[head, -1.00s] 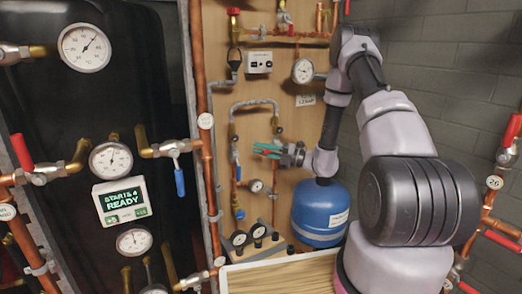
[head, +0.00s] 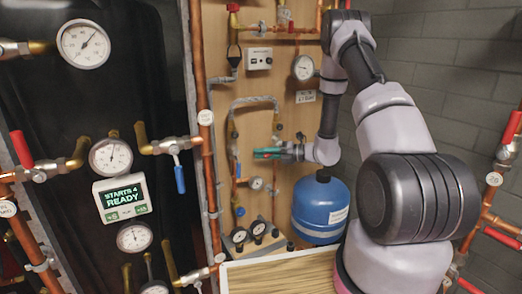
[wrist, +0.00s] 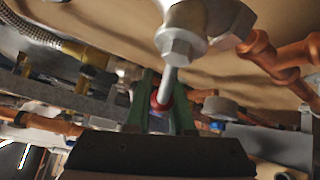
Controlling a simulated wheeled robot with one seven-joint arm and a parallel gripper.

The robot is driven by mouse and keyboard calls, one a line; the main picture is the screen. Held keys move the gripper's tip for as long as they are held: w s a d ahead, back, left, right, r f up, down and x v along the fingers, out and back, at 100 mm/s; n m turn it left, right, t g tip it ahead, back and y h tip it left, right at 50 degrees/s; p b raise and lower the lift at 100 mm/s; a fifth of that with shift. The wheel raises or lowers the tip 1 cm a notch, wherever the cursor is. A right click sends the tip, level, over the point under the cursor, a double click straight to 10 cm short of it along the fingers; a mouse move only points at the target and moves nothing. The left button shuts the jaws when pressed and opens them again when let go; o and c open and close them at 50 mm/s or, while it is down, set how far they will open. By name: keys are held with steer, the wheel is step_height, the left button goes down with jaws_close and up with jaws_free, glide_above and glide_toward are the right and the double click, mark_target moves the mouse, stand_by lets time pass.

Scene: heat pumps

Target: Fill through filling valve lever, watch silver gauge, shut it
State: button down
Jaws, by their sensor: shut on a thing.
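My gripper (head: 262,153) has green fingers and is at the braided filling loop on the wooden panel. In the wrist view my gripper (wrist: 160,105) is shut on a lever, whose grey stem (wrist: 170,78) comes down from a silver valve body (wrist: 185,25). A red collar shows between the fingers; the lever's lower end is mostly hidden. In the head view the blue lever (head: 237,168) hangs just left of and below the fingertips. A silver-rimmed gauge (head: 303,67) is at the panel's upper right, with a tag below it. Its needle is too small to read exactly.
A small gauge (head: 256,183) sits below my gripper. A blue tank (head: 320,212) stands below my forearm. Copper pipes (head: 203,150) run up the panel's left edge. A display (head: 122,197) reads "STARTS 4 READY". Pipes and fittings crowd the wrist view.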

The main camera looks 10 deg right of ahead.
mark_target(274, 162)
steer(key=shift+w+d+f+n+h, duration=0.25)
steer(key=shift+d+f+n+h, duration=0.65)
steer(key=shift+h, duration=0.45)
steer(key=shift+w+d+f+n+h, duration=0.25)
steer(key=shift+d+f+n+h, duration=0.6)
steer(key=shift+h, duration=0.55)
steer(key=shift+w+d+f+n+h, duration=0.25)
steer(key=shift+d+f+n+h, duration=0.65)
steer(key=shift+h, duration=0.45)
steer(key=c, duration=0.8)
jaws_free()
steer(key=shift+r, duration=0.1)
